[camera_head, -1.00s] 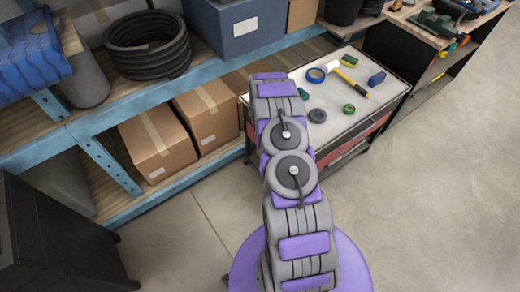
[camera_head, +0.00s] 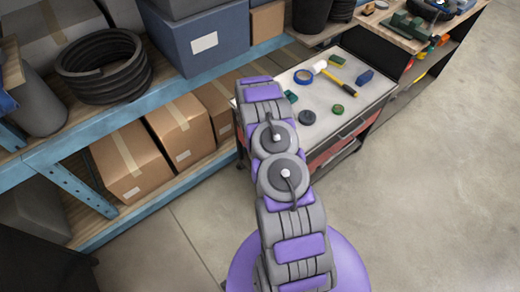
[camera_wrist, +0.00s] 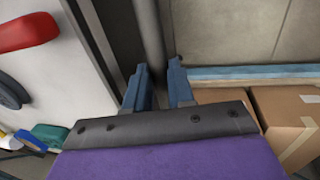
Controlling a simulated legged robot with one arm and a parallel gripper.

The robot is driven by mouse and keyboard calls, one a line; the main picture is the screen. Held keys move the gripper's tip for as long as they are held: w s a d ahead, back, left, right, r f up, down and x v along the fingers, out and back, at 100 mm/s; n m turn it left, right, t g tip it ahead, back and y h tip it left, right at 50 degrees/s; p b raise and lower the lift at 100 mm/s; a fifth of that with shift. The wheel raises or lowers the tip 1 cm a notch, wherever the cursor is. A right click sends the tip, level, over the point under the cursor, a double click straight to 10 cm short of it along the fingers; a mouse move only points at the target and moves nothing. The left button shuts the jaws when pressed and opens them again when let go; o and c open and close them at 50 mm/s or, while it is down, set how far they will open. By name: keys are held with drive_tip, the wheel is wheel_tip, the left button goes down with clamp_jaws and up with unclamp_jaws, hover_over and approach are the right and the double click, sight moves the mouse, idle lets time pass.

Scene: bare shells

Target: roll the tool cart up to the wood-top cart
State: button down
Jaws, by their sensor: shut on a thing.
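The tool cart (camera_head: 352,118) has a pale top with tapes, a yellow-handled hammer and small blocks on it, and red drawers below. It stands in front of the shelving. The wood-top cart (camera_head: 404,42) is just beyond it at the upper right, with a small gap or overlap in view that I cannot judge. In the head view my arm hides my gripper. In the wrist view my gripper (camera_wrist: 160,88) is shut on a grey bar beside the tool cart's edge, which looks like its handle (camera_wrist: 149,38). The tool cart's top (camera_wrist: 50,75) shows at the left there.
A blue-framed shelf (camera_head: 110,137) runs along the left and back, holding cardboard boxes (camera_head: 132,165), a blue bin (camera_head: 208,38) and a coiled black hose (camera_head: 103,65). A dark cabinet (camera_head: 40,258) stands at the lower left. The floor (camera_head: 430,180) at the right is clear.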

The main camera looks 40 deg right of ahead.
drive_tip(key=c, duration=1.3)
unclamp_jaws()
drive_tip(key=shift+w+d+r, duration=0.1)
drive_tip(key=shift+d, duration=0.05)
drive_tip(key=o, duration=0.3)
drive_tip(key=shift+d, duration=0.35)
drive_tip(key=shift+o, duration=0.2)
drive_tip(key=shift+a, duration=0.1)
drive_tip(key=shift+a+r, duration=0.3)
drive_tip(key=shift+r, duration=0.05)
wheel_tip(320, 180, up, 16)
drive_tip(key=a+p, duration=0.1)
drive_tip(key=a, duration=0.1)
drive_tip(key=shift+a+p, duration=0.3)
drive_tip(key=shift+p, duration=0.1)
drive_tip(key=shift+d, duration=0.1)
